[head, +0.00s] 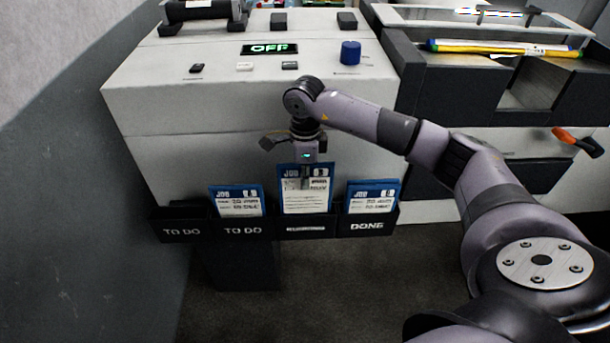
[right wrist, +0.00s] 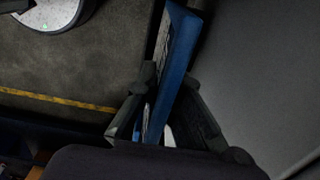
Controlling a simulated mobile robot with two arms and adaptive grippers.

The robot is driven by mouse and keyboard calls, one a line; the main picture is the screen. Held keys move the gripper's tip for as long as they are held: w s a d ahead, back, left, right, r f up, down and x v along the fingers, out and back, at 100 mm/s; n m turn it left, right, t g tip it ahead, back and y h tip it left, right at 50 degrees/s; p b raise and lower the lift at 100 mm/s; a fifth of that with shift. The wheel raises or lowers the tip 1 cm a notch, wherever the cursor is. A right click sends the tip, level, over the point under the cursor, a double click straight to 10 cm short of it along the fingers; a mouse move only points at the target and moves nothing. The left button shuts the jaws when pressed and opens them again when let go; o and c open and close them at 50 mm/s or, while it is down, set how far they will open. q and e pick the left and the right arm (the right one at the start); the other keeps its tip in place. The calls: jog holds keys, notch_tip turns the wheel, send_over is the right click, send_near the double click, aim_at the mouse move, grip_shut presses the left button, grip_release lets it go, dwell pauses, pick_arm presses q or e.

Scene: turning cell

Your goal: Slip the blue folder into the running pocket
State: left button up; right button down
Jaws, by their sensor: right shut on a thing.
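My right gripper (head: 304,178) is shut on the top part of a blue folder (head: 305,203) with a white job sheet. The folder is upright over the third pocket from the left (head: 306,232), whose label is too blurred to read surely. Its lower edge meets the pocket's rim; I cannot tell how deep it reaches inside. In the right wrist view the blue folder (right wrist: 179,70) stands edge-on between the fingers (right wrist: 165,100). Another blue folder (head: 237,201) is in the second TO DO pocket, and blue folders (head: 371,197) are in the DONE pocket (head: 366,226). My left gripper is out of view.
The leftmost TO DO pocket (head: 181,232) shows no blue folder.

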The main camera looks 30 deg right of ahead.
jog(key=shift+f+b, duration=0.3)
jog(key=shift+f, duration=0.4)
notch_tip(320, 180, down, 3)
jog(key=shift+b, duration=1.25)
jog(key=c, duration=1.7)
grip_release()
jog(key=shift+o, duration=0.5)
jog(key=o, duration=0.4)
